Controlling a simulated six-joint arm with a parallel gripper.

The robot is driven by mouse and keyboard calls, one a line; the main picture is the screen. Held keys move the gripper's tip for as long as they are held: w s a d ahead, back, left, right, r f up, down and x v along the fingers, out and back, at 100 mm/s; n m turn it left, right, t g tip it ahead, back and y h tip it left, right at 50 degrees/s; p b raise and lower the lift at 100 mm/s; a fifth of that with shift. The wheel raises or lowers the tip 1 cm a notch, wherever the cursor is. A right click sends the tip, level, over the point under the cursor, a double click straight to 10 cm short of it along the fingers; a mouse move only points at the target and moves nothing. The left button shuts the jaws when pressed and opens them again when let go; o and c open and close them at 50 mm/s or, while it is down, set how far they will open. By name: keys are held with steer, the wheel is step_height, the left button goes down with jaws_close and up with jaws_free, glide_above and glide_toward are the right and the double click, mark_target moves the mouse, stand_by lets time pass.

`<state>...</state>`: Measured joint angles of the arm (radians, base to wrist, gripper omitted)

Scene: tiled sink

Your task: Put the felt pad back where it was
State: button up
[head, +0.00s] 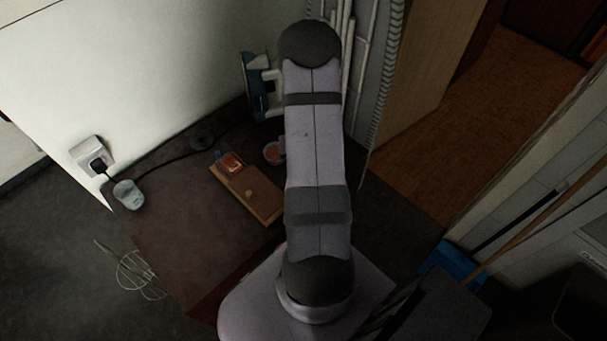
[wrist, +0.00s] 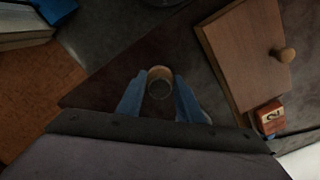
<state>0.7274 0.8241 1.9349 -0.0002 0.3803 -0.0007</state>
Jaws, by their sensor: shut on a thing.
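My gripper (wrist: 158,98) shows in the wrist view with its two blue fingers closed on either side of a small round thing (wrist: 160,74). That thing has a tan rim and a dark grey round face. It may be the felt pad, but the dim picture does not settle this. In the head view my arm hides most of the gripper. A small orange round thing with a pale edge (head: 272,153) shows just left of the arm there; I cannot tell if it is the held one.
A wooden board (head: 255,196) with a knob lies left of my arm on the dark top. A red block (wrist: 269,117) sits at its end. A corded pale device (head: 128,194) is at the left edge. A blue-and-white thing (head: 257,86) stands at the back.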

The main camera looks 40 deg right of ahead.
steer(key=shift+f, duration=1.55)
steer(key=shift+f, duration=0.2)
steer(key=o, duration=1)
steer(key=shift+c, duration=0.2)
steer(key=shift+r, duration=0.1)
steer(key=shift+r+b, duration=1.1)
steer(key=shift+r, duration=5.05)
